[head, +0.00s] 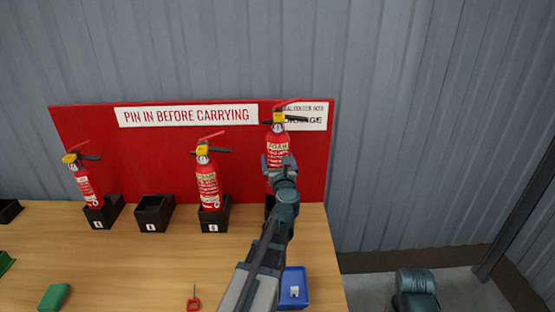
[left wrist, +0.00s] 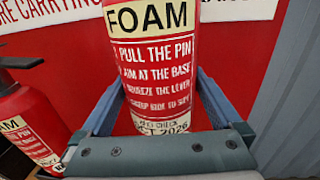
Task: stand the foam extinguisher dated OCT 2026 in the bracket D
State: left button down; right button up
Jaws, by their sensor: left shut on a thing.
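A red foam extinguisher (head: 278,148) with a yellow-topped valve and black lever is upright at the right end of the red board. My left gripper (head: 280,172) is shut around its body; its two fingers flank it in the left wrist view (left wrist: 158,95). Its label there reads FOAM, and a partly covered check date ends in 2026. Its top is higher than those of the other extinguishers. A black bracket (head: 269,203) shows beneath it, mostly hidden by my arm, as is the extinguisher's base. The bracket's letter is hidden. My right gripper is out of view.
Two other extinguishers, one at left (head: 88,187) and one in the middle (head: 208,185), stand in black brackets. An empty bracket (head: 153,214) is between them. A blue tray (head: 294,288), a red pin (head: 193,303) and a green block (head: 54,297) lie on the wooden table (head: 130,265).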

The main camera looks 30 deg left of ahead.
pick_arm(q)
jog(key=shift+f, duration=0.1)
jog(key=shift+f+b, duration=2.45)
jog(key=shift+b, duration=0.15)
jog(key=shift+s+f+b, duration=0.1)
jog(key=shift+f+b, duration=2.5)
dwell(1.5)
dwell(0.4)
grip_release()
jog(key=shift+d, duration=0.1)
jog(key=shift+s, duration=0.2)
